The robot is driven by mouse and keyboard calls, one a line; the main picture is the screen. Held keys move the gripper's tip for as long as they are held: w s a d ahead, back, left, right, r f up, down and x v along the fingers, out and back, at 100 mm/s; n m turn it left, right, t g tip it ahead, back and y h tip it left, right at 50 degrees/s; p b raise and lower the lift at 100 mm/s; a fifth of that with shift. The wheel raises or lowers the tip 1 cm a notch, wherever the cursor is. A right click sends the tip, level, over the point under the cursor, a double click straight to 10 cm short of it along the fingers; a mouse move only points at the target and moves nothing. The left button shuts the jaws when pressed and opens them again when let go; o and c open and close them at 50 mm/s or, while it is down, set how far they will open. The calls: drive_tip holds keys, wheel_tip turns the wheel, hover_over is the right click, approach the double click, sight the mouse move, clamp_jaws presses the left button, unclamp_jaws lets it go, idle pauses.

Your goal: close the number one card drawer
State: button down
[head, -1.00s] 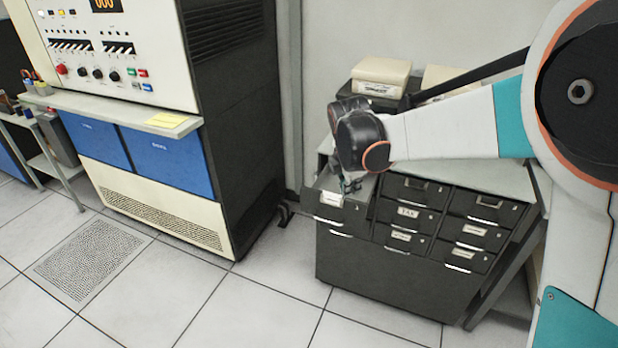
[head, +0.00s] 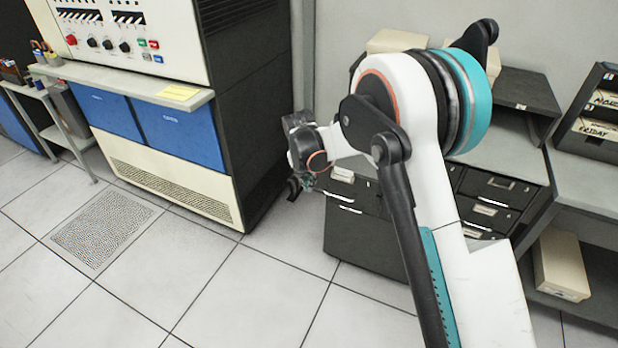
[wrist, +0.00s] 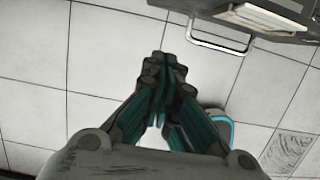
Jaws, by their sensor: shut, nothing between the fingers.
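The dark grey card cabinet (head: 352,240) stands right of the middle in the head view. The number one card drawer (head: 366,192), at its top left, shows part of its front, with a pale label and metal handle. My arm hides the rest, so I cannot tell how far out it is. In the wrist view a dark drawer front (wrist: 213,14) with a label and metal handle is at the top right, above the floor. My gripper (head: 293,190) is left of the drawer. In the wrist view my gripper (wrist: 165,62) is shut and empty, apart from the handle.
A tall computer cabinet (head: 250,110) with blue panels and a ledge stands to the left. Other card drawers (head: 490,187) are partly behind my arm. A desk with a beige box (head: 560,265) is at the right. The floor in front is clear.

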drive_tip(key=w+d+f+b, duration=0.2)
drive_tip(key=w+f, duration=0.2)
drive_tip(key=shift+w, duration=0.4)
